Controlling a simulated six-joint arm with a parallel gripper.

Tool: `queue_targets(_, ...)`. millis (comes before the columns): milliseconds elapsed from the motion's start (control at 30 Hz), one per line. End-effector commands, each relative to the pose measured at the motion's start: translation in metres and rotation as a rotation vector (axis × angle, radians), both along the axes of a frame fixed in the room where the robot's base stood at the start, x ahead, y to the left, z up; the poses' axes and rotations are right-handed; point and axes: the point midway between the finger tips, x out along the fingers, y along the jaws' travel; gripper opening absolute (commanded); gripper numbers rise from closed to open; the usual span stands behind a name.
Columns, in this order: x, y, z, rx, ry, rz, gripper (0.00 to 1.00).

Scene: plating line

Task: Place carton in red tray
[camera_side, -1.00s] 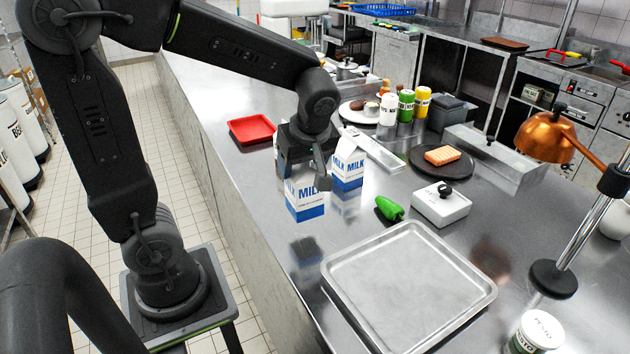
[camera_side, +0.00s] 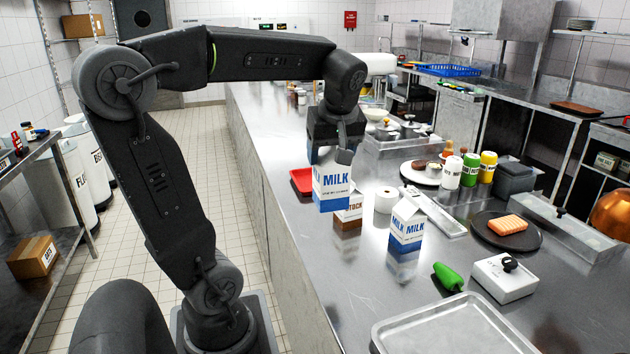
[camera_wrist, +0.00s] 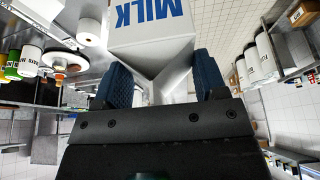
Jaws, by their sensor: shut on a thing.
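My gripper (camera_side: 332,150) is shut on the top of a blue and white milk carton (camera_side: 332,190). The carton hangs upright above the counter. In the wrist view it shows between the two blue finger pads (camera_wrist: 162,80), lettering upside down in that picture. The red tray (camera_side: 301,184) lies on the counter just behind and left of the held carton, which hides its right part. I cannot make out the tray in the wrist view. A second milk carton (camera_side: 407,228) stands on the counter to the right.
A brown-marked stock carton (camera_side: 350,217) stands partly hidden behind the held carton. A white roll (camera_side: 385,201) is beside it. A green pepper (camera_side: 447,276), a white box (camera_side: 504,279) and a metal tray (camera_side: 460,330) are at front right. The counter's left strip is clear.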

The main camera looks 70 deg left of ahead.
Motion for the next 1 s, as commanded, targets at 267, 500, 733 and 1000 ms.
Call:
queue_targets(267,0.043,0.068,0.018,-0.008,-0.001,0.018,0.03)
queue_targets(500,0.075,0.173,0.022,-0.013,-0.003,0.032,0.03)
queue_targets(733,0.077,0.270,0.011,-0.005,-0.005,0.037,0.03)
queue_targets(1000,0.065,0.332,-0.003,0.004,-0.005,0.039,0.03)
